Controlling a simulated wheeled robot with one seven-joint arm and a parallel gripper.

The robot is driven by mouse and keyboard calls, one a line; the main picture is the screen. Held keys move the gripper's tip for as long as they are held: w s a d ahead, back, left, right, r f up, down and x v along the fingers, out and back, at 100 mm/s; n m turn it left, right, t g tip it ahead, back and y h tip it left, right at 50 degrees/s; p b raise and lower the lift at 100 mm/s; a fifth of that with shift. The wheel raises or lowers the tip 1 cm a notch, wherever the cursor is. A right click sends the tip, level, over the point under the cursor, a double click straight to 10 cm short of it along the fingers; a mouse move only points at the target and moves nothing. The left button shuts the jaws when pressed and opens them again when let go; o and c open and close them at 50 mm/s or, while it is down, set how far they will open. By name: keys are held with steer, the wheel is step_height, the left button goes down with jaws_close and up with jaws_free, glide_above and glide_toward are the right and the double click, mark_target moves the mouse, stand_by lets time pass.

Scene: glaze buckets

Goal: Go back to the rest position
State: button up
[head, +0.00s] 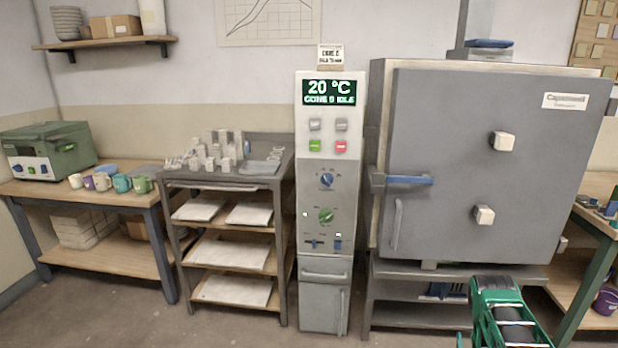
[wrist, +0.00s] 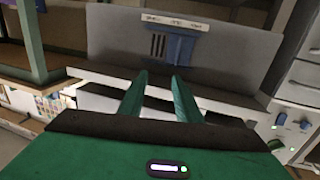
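My green arm (head: 505,315) reaches up from the lower right of the head view, in front of the kiln stand; its fingertips cannot be made out there. In the wrist view my gripper (wrist: 160,78) shows two green fingers with a clear gap between them. Nothing is seen held in the gap. Beyond the fingers is a grey panel or box with a blue part (wrist: 180,47), apparently some distance off.
The grey kiln (head: 450,150) has its door closed, with a blue handle (head: 410,180). The control cabinet (head: 326,180) reads 20 °C and idle. A shelf rack (head: 225,182) and a workbench (head: 100,195) with mugs stand left. A green-legged table (head: 590,227) stands right.

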steer(key=w+d+r+g, duration=0.15)
steer(key=w+r, duration=0.25)
steer(key=r, duration=0.4)
steer(key=w+d+r+g, duration=0.1)
steer(key=w+r+g, duration=0.25)
steer(key=r, duration=0.55)
steer(key=s+a+r+g+y, duration=0.1)
steer(key=s+r+g, duration=0.5)
steer(key=r, duration=1)
steer(key=s+a+r+m+g+y, duration=0.1)
steer(key=s+a+r, duration=0.1)
steer(key=s+r, duration=0.35)
steer(key=s+a+r, duration=0.2)
steer(key=s, duration=0.7)
steer(key=s+a+r+m+g+y, duration=0.1)
steer(key=s+a+r, duration=0.25)
steer(key=s, duration=0.35)
steer(key=s+a+r+g+y, duration=0.1)
steer(key=s+a+r, duration=0.1)
steer(key=s, duration=0.6)
steer(key=s+a+r+g+y, duration=0.1)
steer(key=s+a+r, duration=0.1)
steer(key=s+a, duration=0.3)
steer(key=s+a+r+g+y, duration=0.1)
steer(key=s+a+r, duration=0.1)
steer(key=s, duration=1)
steer(key=shift+a+m+g, duration=0.4)
steer(key=shift+a, duration=0.4)
steer(key=shift+r, duration=0.1)
